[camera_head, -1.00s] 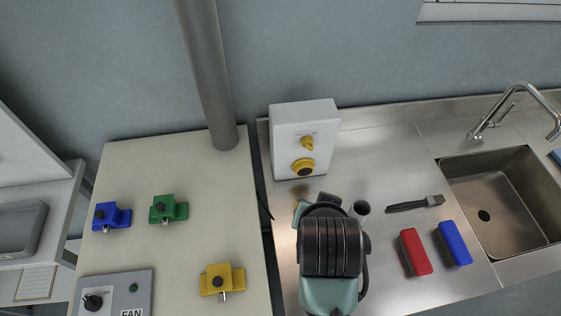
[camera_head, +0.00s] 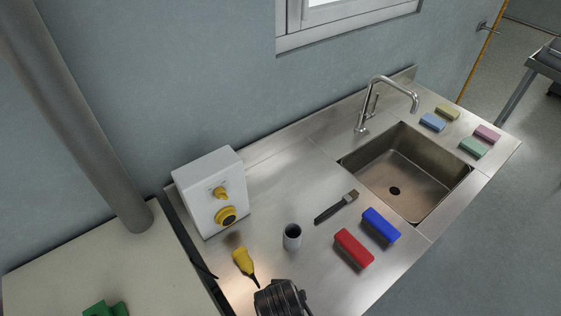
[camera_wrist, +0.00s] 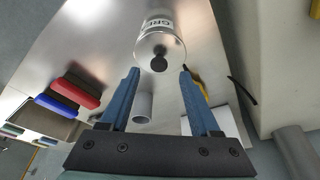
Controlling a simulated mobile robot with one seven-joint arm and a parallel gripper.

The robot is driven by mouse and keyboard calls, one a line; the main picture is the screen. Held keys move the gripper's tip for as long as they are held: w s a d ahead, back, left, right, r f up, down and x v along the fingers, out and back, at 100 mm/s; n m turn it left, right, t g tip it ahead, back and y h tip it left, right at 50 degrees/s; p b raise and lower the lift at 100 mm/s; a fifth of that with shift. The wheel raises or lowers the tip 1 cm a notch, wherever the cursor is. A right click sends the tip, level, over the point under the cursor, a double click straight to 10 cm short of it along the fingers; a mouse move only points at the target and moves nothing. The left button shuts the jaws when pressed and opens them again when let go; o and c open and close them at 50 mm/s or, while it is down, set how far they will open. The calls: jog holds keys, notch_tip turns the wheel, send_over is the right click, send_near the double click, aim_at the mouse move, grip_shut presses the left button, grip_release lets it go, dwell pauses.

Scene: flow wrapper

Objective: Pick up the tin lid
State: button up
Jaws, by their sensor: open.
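In the wrist view a silver tin (camera_wrist: 157,22) with part of a "GRE" label lies ahead of my gripper (camera_wrist: 159,71). Its near end is a pale metal lid (camera_wrist: 148,50) with a round black knob (camera_wrist: 159,64). The knob shows between the tips of my two blue fingers, which are apart with nothing between them. I cannot tell how far the fingertips are from the knob. In the head view the tin and lid are not visible; only a dark part of my arm shows at the bottom edge.
A grey cup (camera_head: 292,237), a yellow bottle (camera_head: 243,262), a brush (camera_head: 337,206), a red block (camera_head: 354,248) and a blue block (camera_head: 381,224) are on the steel counter (camera_head: 290,190). A white box with yellow knobs (camera_head: 212,191) stands behind. The sink (camera_head: 407,172) is right.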

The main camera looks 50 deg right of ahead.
jog(key=shift+p+x, duration=0.3)
jog(key=shift+x, duration=1.6)
jog(key=shift+s, duration=0.1)
grip_shut()
